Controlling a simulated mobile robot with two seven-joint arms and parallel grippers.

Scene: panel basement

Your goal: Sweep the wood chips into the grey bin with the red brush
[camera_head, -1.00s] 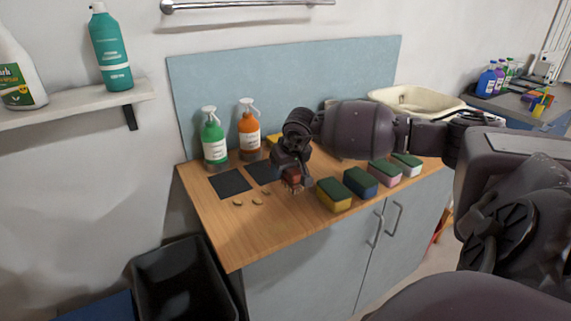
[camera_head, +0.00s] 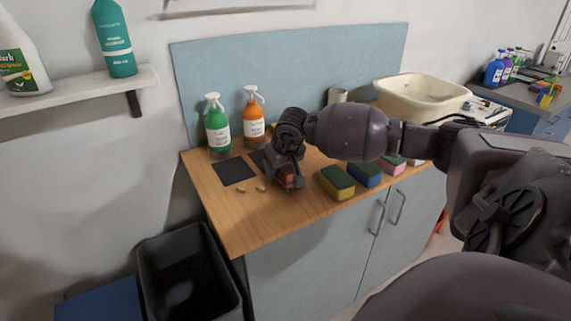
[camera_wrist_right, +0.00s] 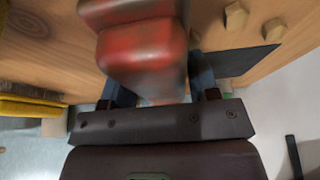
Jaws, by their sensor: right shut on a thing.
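My right gripper (camera_head: 288,181) is shut on the red brush (camera_head: 286,174), low over the wooden counter top. The brush's red body (camera_wrist_right: 143,55) fills the upper middle of the right wrist view; its bristles cannot be made out. One wood chip (camera_head: 241,191) and another wood chip (camera_head: 261,188) lie on the counter to the left of the brush, apart from it. Two chips (camera_wrist_right: 235,15) (camera_wrist_right: 274,30) also show in the right wrist view. The dark grey bin (camera_head: 204,238) stands open on the floor below the counter's left end. My left gripper is out of view.
Dark square mats (camera_head: 233,171) lie behind the chips. Sponges (camera_head: 337,183) line the counter to the right of my gripper. The counter's front left is clear.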

